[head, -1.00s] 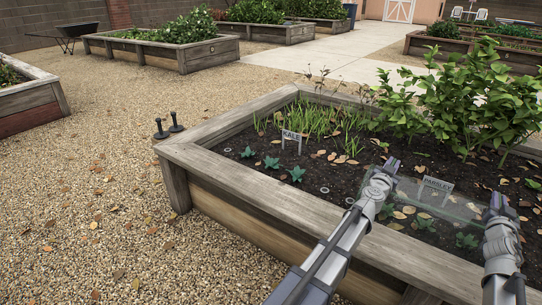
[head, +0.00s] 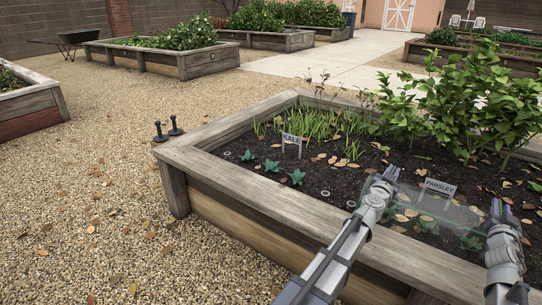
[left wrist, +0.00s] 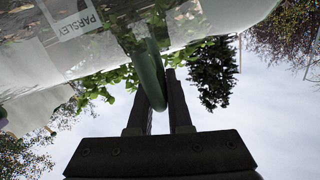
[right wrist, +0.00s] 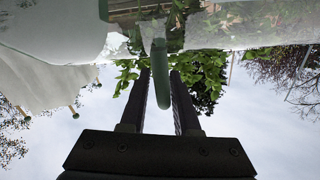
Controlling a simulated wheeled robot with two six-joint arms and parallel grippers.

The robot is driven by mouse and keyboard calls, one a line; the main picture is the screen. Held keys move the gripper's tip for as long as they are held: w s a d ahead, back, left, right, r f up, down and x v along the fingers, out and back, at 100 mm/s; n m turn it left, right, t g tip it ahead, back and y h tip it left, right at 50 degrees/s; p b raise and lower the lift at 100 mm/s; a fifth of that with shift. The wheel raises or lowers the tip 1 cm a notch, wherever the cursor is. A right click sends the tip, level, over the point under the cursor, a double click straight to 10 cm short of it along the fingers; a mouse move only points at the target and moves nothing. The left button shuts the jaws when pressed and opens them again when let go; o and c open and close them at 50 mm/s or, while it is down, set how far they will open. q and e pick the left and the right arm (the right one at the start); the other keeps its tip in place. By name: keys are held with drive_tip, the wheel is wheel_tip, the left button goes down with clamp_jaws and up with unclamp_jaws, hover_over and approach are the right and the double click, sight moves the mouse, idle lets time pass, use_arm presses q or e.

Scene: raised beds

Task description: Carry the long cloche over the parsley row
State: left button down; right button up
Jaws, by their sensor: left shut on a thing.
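The long cloche (head: 440,205) is a clear, faintly green cover with a green handle at each end. In the head view it spans between my two grippers, over the near part of the bed by the PARSLEY sign (head: 440,187). Small parsley plants (head: 427,226) show around and through it. My left gripper (head: 388,175) is shut on its handle, seen green in the left wrist view (left wrist: 150,80). My right gripper (head: 501,210) has its fingers apart around the other handle (right wrist: 161,75). I cannot tell whether the cloche's lower edge touches the soil.
The wooden bed rim (head: 260,205) runs along the near side, under my left arm. A KALE sign (head: 291,139) with small seedlings stands to the left. Tall leafy plants (head: 455,95) grow at the back right. Two black pegs (head: 175,126) stand by the bed's left corner.

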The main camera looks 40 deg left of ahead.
drive_tip(key=o, duration=0.4)
drive_tip(key=shift+a, duration=0.1)
use_arm(q)
drive_tip(key=c, duration=1.1)
unclamp_jaws()
drive_tip(key=shift+f, duration=0.2)
use_arm(e)
drive_tip(key=shift+f, duration=0.15)
use_arm(q)
drive_tip(key=o, duration=0.3)
drive_tip(key=shift+r, duration=0.1)
drive_tip(key=shift+o, duration=0.2)
drive_tip(key=s, duration=1.2)
use_arm(e)
drive_tip(key=s, duration=1.2)
